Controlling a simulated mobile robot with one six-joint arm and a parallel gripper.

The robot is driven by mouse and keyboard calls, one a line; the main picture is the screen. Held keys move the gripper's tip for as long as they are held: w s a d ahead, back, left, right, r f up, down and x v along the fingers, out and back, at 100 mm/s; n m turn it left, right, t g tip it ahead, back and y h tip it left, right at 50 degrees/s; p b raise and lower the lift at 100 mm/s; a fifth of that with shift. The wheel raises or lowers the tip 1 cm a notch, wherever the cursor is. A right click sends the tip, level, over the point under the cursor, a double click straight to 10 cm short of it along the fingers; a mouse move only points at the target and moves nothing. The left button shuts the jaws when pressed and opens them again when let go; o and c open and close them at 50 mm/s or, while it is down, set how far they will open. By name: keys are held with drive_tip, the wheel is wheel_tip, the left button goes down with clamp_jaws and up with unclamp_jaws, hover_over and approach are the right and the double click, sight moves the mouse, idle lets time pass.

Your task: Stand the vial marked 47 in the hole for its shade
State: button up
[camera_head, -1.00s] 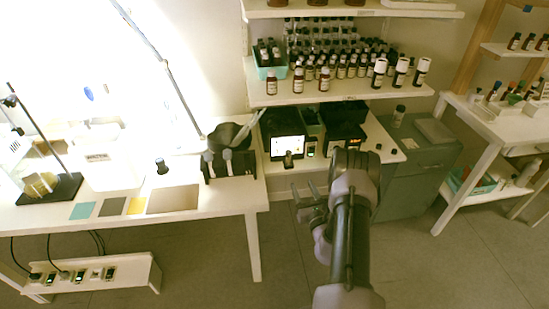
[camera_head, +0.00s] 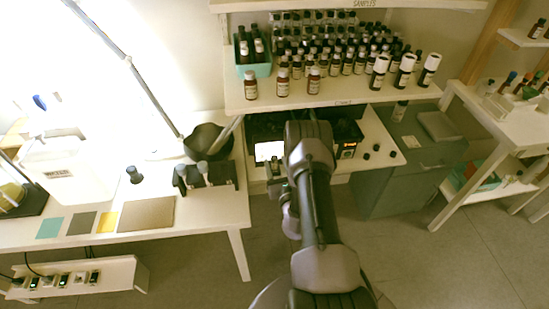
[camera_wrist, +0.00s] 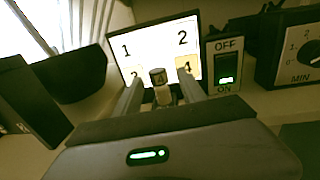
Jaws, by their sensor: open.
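A small vial (camera_wrist: 162,94) with a dark cap stands upright in front of a lit panel in the wrist view. A 4 shows on its cap; the rest of the marking is too small to read. My gripper (camera_wrist: 160,78) is open, with one finger on each side of the vial. I cannot tell whether either finger touches it. In the head view my gripper (camera_head: 276,182) is near the lit panel (camera_head: 268,151), and my arm hides the vial. A dark rack (camera_head: 222,182) on the left table holds two grey-capped vials (camera_head: 203,171). Its holes are not clear.
The lit panel (camera_wrist: 158,48) shows numbers 1 to 4. A green-lit switch box (camera_wrist: 224,70) and a dial box (camera_wrist: 292,50) stand to its right. A shelf (camera_head: 340,96) of bottles hangs above.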

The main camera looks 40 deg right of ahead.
drive_tip(key=shift+s+a+r, duration=0.1)
drive_tip(key=shift+s+a, duration=0.05)
drive_tip(key=shift+s, duration=0.05)
drive_tip(key=shift+c, duration=1.1)
clamp_jaws()
